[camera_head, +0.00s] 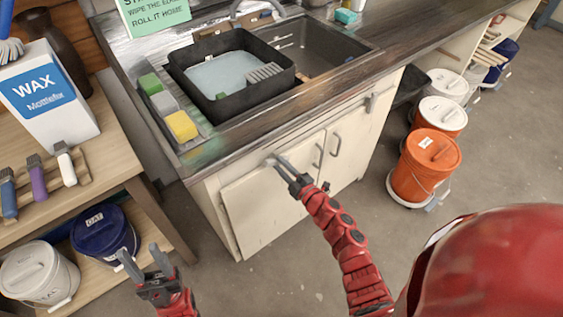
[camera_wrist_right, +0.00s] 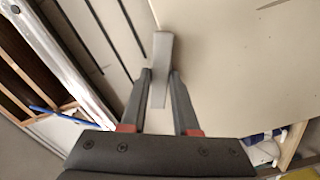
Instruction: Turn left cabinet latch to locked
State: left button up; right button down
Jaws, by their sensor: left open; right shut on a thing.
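The left cabinet latch (camera_wrist_right: 162,52) is a flat grey bar on the pale cabinet front, seen in the right wrist view. My right gripper (camera_head: 277,160) reaches the top of the left cabinet door (camera_head: 258,208) under the sink counter. In the wrist view its two fingers (camera_wrist_right: 160,82) lie on either side of the latch bar, shut on its lower part. In the head view the fingers cover much of the latch. My left gripper (camera_head: 140,254) is open and empty, low at the left, apart from the cabinet.
A second grey latch (camera_head: 371,102) sits on the right of the cabinet front. Two door handles (camera_head: 319,155) (camera_head: 336,144) stick out near the middle. A wooden shelf table (camera_head: 110,160) stands at left, with a blue bucket (camera_head: 100,232) below. An orange bucket (camera_head: 426,165) stands at right.

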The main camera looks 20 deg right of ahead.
jog(key=m+p, duration=0.4)
jog(key=m, duration=0.1)
jog(key=shift+r+m, duration=0.1)
jog(key=shift+m, duration=0.2)
jog(key=m+p, duration=0.2)
jog(key=shift+r+m, duration=0.1)
jog(key=shift+m, duration=0.2)
jog(key=m+p, duration=0.1)
jog(key=m, duration=0.2)
jog(key=shift+p, duration=0.35)
jog(key=shift+f+m+p, duration=0.25)
jog(key=shift+m+p, duration=0.05)
jog(key=shift+m, duration=0.4)
jog(key=c, duration=0.7)
grip_release()
jog(key=shift+o, duration=0.2)
